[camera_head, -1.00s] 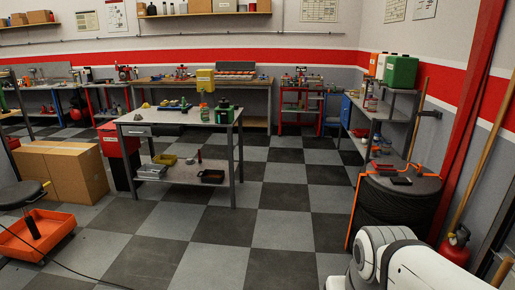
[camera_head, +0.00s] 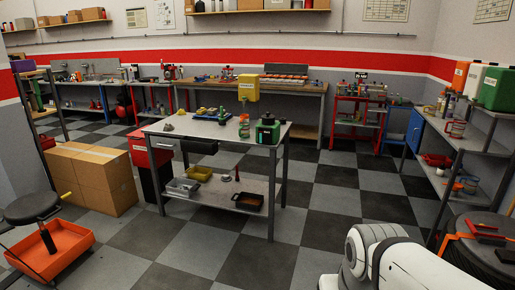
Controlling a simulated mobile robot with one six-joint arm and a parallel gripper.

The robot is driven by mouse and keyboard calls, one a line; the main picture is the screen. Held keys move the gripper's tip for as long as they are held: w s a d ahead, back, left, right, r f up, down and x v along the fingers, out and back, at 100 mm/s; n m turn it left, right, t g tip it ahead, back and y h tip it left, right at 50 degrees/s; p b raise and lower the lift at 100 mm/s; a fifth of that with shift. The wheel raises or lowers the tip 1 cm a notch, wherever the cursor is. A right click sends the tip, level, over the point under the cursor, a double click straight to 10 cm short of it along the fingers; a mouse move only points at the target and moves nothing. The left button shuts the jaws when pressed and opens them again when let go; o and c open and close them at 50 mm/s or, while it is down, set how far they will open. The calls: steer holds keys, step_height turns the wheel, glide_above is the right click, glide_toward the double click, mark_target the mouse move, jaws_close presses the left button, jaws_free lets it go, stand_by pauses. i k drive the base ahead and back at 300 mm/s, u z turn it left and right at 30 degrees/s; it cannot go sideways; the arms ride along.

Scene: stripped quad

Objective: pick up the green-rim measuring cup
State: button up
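I cannot pick out the green-rim measuring cup with certainty. A small clear or pale jar-like item (camera_head: 244,127) with some green on it stands on the grey worktable (camera_head: 205,136), near its right end; it is too small to tell whether it is the cup. Beside it on the right stands a green container (camera_head: 267,131) with a dark top. My gripper is not in view.
A stool (camera_head: 35,208) and an orange tray (camera_head: 55,250) stand at left, with cardboard boxes (camera_head: 92,180) behind. Shelving (camera_head: 470,140) and a tyre stack (camera_head: 480,262) stand at right. The checkered floor in front of the worktable is clear.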

mark_target(244, 130)
steer(key=u, duration=0.15)
steer(key=i, duration=3.8)
steer(key=z, duration=0.05)
